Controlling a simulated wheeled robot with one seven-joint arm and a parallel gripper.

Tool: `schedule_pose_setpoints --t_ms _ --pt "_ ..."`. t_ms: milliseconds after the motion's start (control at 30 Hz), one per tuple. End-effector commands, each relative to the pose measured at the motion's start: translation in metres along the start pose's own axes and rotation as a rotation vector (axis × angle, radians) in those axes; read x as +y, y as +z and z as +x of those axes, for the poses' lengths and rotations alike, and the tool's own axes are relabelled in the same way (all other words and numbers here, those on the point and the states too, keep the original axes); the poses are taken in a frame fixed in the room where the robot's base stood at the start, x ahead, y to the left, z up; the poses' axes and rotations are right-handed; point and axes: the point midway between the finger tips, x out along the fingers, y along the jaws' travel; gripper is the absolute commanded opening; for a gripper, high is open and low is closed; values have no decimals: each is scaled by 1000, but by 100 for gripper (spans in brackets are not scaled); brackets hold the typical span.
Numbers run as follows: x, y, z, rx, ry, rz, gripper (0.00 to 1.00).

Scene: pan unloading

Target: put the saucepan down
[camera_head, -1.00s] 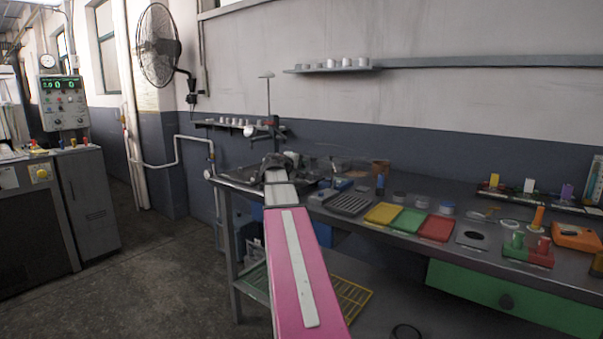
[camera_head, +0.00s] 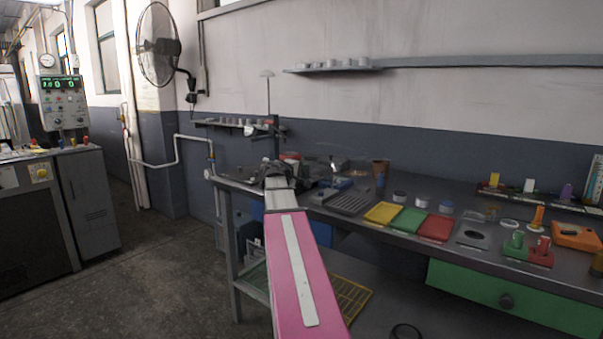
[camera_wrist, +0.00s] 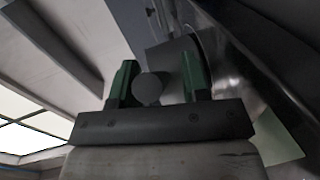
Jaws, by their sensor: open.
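In the wrist view, my gripper (camera_wrist: 158,82) shows two green fingers standing apart. A round grey end, seemingly of the saucepan's handle (camera_wrist: 148,90), lies between them, with a gap visible towards the right finger. Behind it is a grey curved metal surface, which seems to be the saucepan's body (camera_wrist: 180,52); its outline is partly hidden by the fingers. In the head view, my pink arm reaches to the left end of the workbench (camera_head: 400,255). My dark wrist there hides the fingers, and I cannot clearly make out the saucepan.
A dark ridged tray (camera_head: 350,202) and yellow (camera_head: 383,214), green (camera_head: 409,221) and red (camera_head: 435,228) plates lie along the bench to the right. A brown pot (camera_head: 380,167) stands behind. A lamp-like stand (camera_head: 268,110) rises behind my wrist. The floor at left is clear.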

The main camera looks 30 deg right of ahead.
Motion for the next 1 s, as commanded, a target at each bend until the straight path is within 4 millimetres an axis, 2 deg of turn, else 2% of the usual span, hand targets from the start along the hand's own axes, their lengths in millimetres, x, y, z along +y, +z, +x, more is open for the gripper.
schedule_pose_setpoints --t_ms 67,167,500,700,1000 --pt "3 0 0 0 0 1 42" --pt "2 0 -13 2 0 0 42" --pt "2 1 -80 3 1 0 42" --pt "2 0 -108 1 0 0 42" --pt "2 0 -121 0 0 0 42"
